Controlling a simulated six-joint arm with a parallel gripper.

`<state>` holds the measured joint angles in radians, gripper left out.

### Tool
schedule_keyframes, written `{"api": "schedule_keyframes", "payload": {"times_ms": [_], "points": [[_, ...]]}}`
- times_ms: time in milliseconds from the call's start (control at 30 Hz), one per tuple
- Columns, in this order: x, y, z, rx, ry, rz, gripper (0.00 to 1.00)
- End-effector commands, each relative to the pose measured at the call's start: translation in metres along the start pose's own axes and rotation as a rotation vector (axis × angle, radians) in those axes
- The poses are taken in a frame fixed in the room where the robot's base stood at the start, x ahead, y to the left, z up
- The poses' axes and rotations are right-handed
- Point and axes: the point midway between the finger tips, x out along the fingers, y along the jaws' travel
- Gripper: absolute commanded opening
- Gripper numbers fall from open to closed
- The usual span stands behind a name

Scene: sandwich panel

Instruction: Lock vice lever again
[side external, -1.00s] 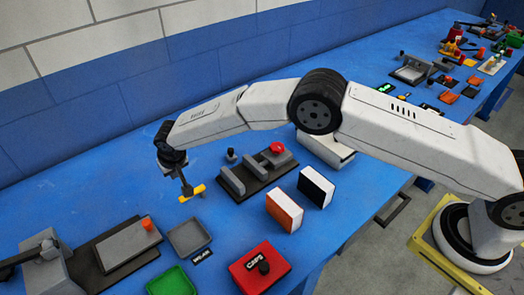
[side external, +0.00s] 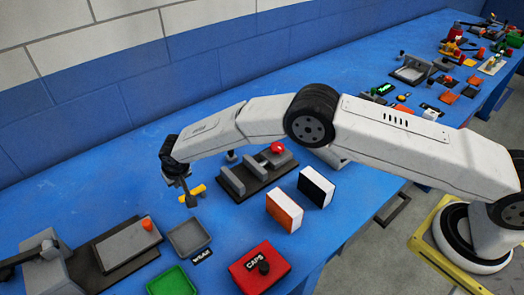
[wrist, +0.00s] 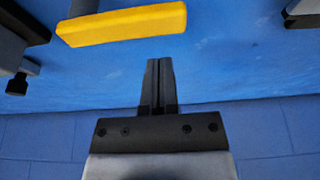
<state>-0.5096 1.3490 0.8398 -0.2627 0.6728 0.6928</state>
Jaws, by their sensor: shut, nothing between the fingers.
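The vice (side external: 258,178) has grey jaw blocks on a dark base, with a red ball knob (side external: 277,148) at its far right end. I take the knob to be on the lever; the lever itself is hard to make out. My gripper (side external: 191,202) is shut and empty, pointing down to the left of the vice and apart from it. In the wrist view my gripper's fingers (wrist: 158,62) are together with nothing between them. A yellow bar (wrist: 125,24) lies close beyond the fingertips; it also shows beside my gripper in the side view (side external: 199,189).
Orange-and-white (side external: 284,210) and black-and-white (side external: 315,187) blocks stand right of the vice. A grey tray (side external: 188,238), green tray (side external: 172,282) and red CAPS box (side external: 259,268) are in front. A grey fixture with an orange knob (side external: 147,224) is at left.

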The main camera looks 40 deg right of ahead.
Motion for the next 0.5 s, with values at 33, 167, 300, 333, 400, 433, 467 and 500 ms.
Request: {"api": "schedule_keyframes", "payload": {"times_ms": [33, 167, 300, 333, 400, 433, 467, 500], "points": [[-0.002, 0.000, 0.003, -0.001, 0.000, 0.000, 0.00], [-0.004, 0.000, 0.009, -0.002, 0.000, 0.001, 0.00], [-0.006, 0.000, 0.015, -0.001, 0.001, 0.000, 0.00], [-0.006, 0.000, 0.017, -0.001, 0.000, 0.001, 0.00], [-0.007, 0.000, 0.019, 0.000, 0.001, 0.001, 0.00], [-0.008, 0.000, 0.020, 0.000, 0.001, 0.000, 0.00], [-0.008, 0.000, 0.021, 0.000, 0.001, 0.000, 0.00], [-0.008, 0.000, 0.021, 0.000, 0.001, 0.000, 0.00]]}}
